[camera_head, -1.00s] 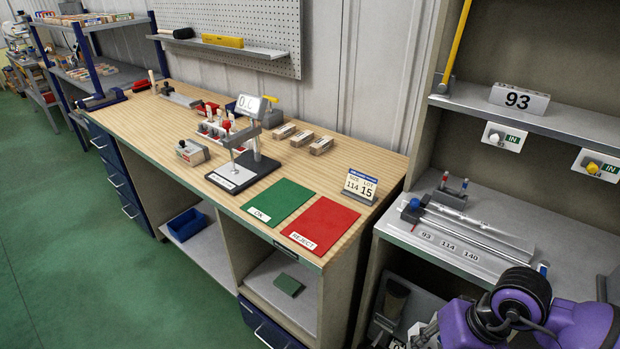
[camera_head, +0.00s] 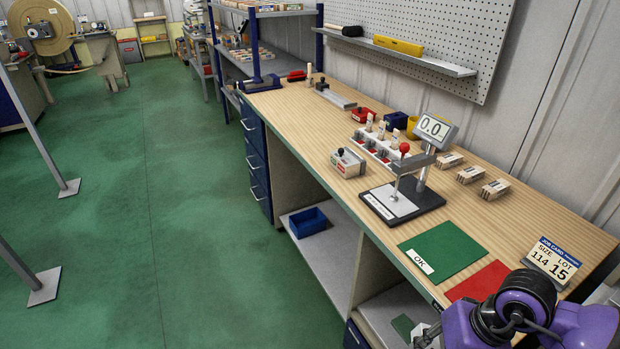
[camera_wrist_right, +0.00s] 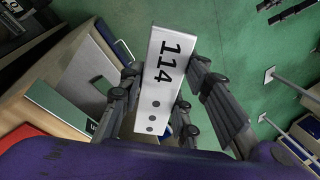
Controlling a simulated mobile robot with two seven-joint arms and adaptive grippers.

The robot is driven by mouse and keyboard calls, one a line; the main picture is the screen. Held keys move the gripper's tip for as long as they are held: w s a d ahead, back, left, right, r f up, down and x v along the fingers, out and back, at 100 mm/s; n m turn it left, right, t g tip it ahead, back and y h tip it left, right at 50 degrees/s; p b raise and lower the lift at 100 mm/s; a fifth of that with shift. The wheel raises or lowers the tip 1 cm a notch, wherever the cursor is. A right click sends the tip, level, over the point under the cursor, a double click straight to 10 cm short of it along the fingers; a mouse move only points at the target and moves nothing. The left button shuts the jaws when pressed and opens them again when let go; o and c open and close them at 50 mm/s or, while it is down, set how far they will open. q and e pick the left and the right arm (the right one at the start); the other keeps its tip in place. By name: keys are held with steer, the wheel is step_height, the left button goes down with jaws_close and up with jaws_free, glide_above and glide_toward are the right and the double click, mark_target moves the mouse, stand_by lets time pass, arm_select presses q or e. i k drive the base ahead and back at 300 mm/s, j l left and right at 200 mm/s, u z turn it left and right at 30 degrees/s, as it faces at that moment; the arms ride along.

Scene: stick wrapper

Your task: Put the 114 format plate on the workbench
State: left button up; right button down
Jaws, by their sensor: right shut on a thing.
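The 114 format plate (camera_wrist_right: 162,60) is a white slab with the black number 114 and several dark round marks, seen in the right wrist view. My right gripper (camera_wrist_right: 168,88) is shut on it, with fingers on both sides. In the head view my right arm comes in at the lower right, and the gripper is mostly cut off at the bottom edge. The workbench (camera_head: 318,128) has a wooden top and runs from the middle back to the lower right. The plate is apart from the bench top. My left gripper is not in view.
On the bench stand a gauge with a display (camera_head: 434,130), a green OK mat (camera_head: 445,248), a red mat (camera_head: 478,283), a job card reading 114, lot 15 (camera_head: 553,260), several wooden blocks and a small box (camera_head: 348,163). The front left of the top is bare.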

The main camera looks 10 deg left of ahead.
mark_target(297, 115)
steer(key=i+j+u, duration=0.4)
steer(key=i+j, duration=0.65)
steer(key=i, duration=0.15)
steer(key=i+j+u, duration=0.1)
steer(key=i+j, duration=0.25)
steer(key=i, duration=0.15)
